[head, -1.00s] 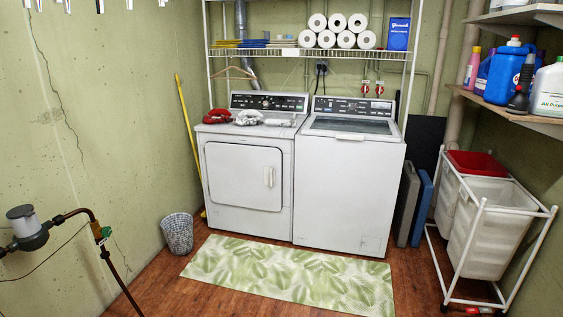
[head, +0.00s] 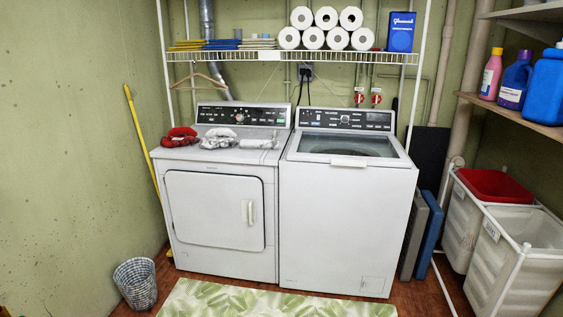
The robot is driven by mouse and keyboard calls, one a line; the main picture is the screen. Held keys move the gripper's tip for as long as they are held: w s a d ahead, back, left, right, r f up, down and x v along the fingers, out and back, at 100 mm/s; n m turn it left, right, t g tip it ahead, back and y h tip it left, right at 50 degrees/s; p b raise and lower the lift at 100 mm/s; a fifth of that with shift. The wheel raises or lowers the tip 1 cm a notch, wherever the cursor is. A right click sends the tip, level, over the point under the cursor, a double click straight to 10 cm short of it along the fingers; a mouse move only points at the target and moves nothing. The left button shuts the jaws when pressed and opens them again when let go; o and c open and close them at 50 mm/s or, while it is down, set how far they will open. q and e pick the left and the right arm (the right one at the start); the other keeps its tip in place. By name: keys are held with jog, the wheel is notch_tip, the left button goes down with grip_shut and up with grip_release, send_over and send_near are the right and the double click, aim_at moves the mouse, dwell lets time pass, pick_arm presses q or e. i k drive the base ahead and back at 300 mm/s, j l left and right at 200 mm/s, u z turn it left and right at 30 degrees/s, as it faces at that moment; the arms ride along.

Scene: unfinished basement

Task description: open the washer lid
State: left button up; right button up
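The washer (head: 345,220) is the white top-loading machine on the right of the pair, against the back wall. Its lid (head: 348,147) has a dark glass panel and lies closed on top, with a pale handle (head: 349,162) at the middle of its front edge. The control panel (head: 345,119) stands behind the lid. Nothing lies on the lid. Neither of my grippers shows in the head view.
A white dryer (head: 215,210) stands left of the washer with folded cloths (head: 219,137) on top. A leaf-patterned mat (head: 260,300) lies in front. A basket (head: 137,283) is at left, a hamper cart (head: 505,240) at right. A shelf (head: 290,55) hangs above.

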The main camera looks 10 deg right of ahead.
aim_at(402, 161)
jog(key=i, duration=1.45)
